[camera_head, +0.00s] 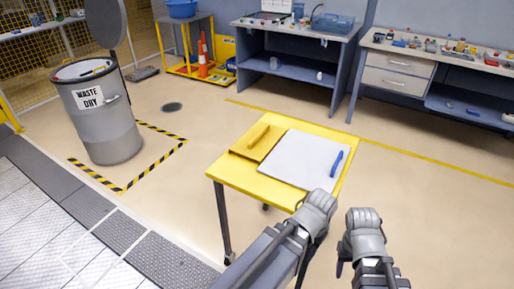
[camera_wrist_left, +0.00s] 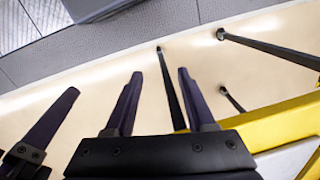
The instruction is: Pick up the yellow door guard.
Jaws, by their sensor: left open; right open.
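A yellow flat piece with a raised yellow bar, which looks like the yellow door guard (camera_head: 259,134), lies on the back left part of the small yellow table (camera_head: 232,181). My left gripper (camera_head: 318,208) is at the table's front right edge, apart from the guard; its fingers are mostly hidden in the head view. In the left wrist view my left gripper (camera_wrist_left: 160,74) is open and empty beside the table edge. My right gripper (camera_head: 362,236) is to the right of the left one, in front of the table, open with nothing seen in it.
A white sheet (camera_head: 298,160) lies beside the guard, with a blue object (camera_head: 337,162) on its right part. A grey waste bin (camera_head: 103,120) stands at the left. Workbenches (camera_head: 290,65) line the back. The floor around the table is clear.

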